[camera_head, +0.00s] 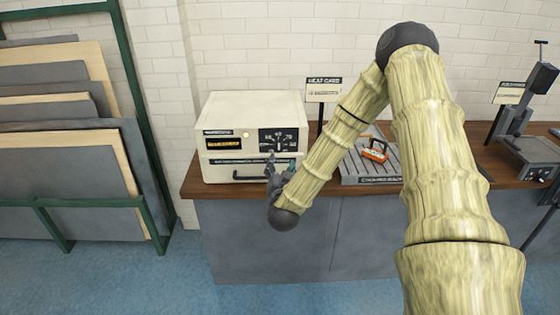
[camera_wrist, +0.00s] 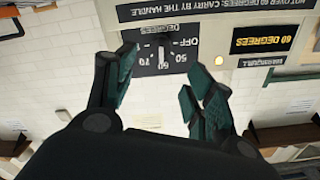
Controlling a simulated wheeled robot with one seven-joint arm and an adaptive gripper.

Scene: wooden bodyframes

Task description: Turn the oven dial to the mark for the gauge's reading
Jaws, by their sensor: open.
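The cream oven (camera_head: 251,110) stands at the left end of the counter. Its gauge window shows amber text (camera_head: 224,143); in the wrist view, which is upside down, the gauge (camera_wrist: 265,40) reads "60 DEGREES". The black dial panel (camera_head: 278,140) is right of the gauge, with marks including OFF, 50, 60 and 70. The dial knob (camera_wrist: 162,48) is small on the panel, and I cannot tell surely which mark it points at. My gripper (camera_head: 281,164) is open and empty in front of the oven, just below the dial. Its fingers (camera_wrist: 158,74) are spread, apart from the knob.
The oven door handle (camera_head: 250,177) is below the dial, close to my gripper. A grey ribbed tray (camera_head: 371,165) with an orange-handled item (camera_head: 376,150) lies to the right. A panel rack (camera_head: 70,150) stands left.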

